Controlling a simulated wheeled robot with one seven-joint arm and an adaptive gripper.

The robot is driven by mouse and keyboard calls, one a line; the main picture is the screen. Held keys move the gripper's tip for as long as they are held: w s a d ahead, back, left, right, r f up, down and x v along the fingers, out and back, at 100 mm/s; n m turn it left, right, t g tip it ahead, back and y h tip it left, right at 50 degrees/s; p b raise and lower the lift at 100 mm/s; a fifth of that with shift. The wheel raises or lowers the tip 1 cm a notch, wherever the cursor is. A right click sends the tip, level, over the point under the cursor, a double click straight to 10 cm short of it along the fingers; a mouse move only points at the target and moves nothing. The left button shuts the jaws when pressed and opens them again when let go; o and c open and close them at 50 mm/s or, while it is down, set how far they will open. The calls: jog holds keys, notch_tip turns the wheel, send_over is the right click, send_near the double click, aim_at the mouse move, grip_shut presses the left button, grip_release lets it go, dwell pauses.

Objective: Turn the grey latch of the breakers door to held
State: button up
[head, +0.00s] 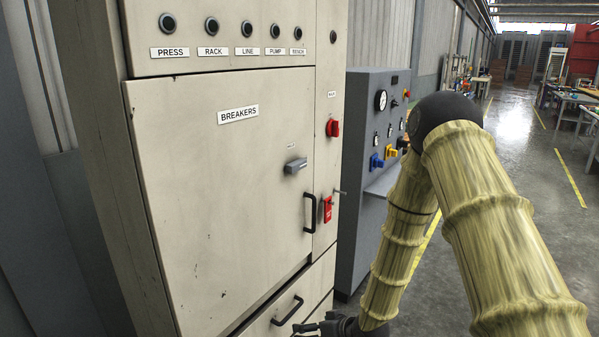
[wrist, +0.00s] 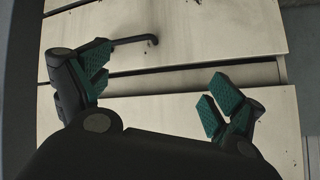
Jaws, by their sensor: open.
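The breakers door (head: 215,190) is a large cream panel labelled BREAKERS on the cabinet, and it looks closed. The grey latch (head: 295,166) sits on its right side and points sideways. A black bar handle (head: 310,213) is below the latch. My gripper (head: 322,328) is low in front of the lower drawer, at the bottom edge of the head view, well below the latch. In the wrist view my gripper (wrist: 155,100) is open with nothing between its green pads. The latch is not in the wrist view.
A drawer with a black handle (head: 287,311) lies below the door. A red knob (head: 333,128) and a red tag (head: 327,210) are on the strip right of the door. A grey control console (head: 365,150) stands to the right. Open floor lies further right.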

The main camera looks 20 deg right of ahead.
jog(key=w+d+r+n+t+y+p, duration=0.1)
jog(key=w+d+r+t, duration=0.1)
jog(key=w+r, duration=0.55)
jog(key=w+d+r+n+t+y, duration=0.15)
jog(key=w+r, duration=0.25)
jog(key=r, duration=0.7)
jog(key=n+t+y+p, duration=0.2)
jog(key=n+y, duration=0.2)
send_near(300, 166)
jog(key=p+x, duration=0.2)
jog(key=x, duration=0.7)
jog(key=shift+w+a, duration=0.2)
jog(key=shift+w, duration=0.05)
jog(key=shift+c, duration=0.4)
jog(key=c, duration=0.9)
